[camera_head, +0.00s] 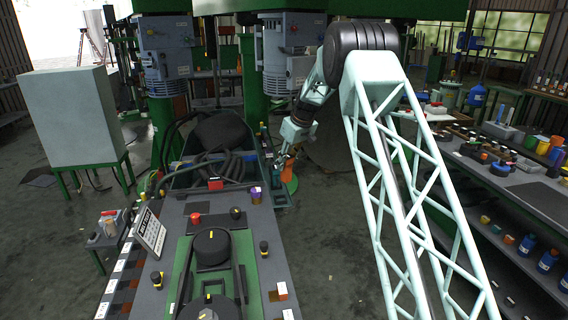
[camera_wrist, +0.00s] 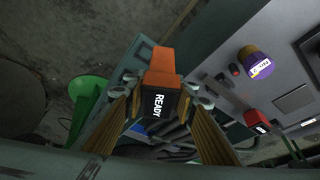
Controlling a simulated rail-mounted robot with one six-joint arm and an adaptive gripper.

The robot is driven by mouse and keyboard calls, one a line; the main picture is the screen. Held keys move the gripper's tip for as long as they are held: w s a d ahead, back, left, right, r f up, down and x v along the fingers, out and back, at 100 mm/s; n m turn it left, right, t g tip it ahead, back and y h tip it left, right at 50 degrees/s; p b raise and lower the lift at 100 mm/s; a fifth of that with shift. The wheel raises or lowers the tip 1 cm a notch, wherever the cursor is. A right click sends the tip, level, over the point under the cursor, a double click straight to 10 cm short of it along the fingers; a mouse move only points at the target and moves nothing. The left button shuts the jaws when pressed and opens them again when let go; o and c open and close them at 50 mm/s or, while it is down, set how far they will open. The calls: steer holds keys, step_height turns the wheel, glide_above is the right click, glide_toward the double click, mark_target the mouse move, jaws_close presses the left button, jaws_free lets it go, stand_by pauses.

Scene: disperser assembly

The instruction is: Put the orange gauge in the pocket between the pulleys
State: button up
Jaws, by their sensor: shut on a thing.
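In the wrist view my gripper (camera_wrist: 163,98) is shut on the orange gauge (camera_wrist: 166,66), a block with a black face reading READY. Two dark pulleys, the far one (camera_head: 211,248) and the near one (camera_head: 208,307), stand on a green plate (camera_head: 249,267) on the bench. The near pulley is cut off by the frame.
Shelves (camera_head: 500,180) stand right.

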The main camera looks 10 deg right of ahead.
steer(key=s+r+n+g+y+p, duration=0.1)
steer(key=s+r+n+p, duration=0.3)
steer(key=s+r, duration=0.5)
steer(key=s+n, duration=0.1)
steer(key=s, duration=0.3)
steer(key=shift+a+r+y, duration=0.3)
steer(key=shift+a, duration=0.05)
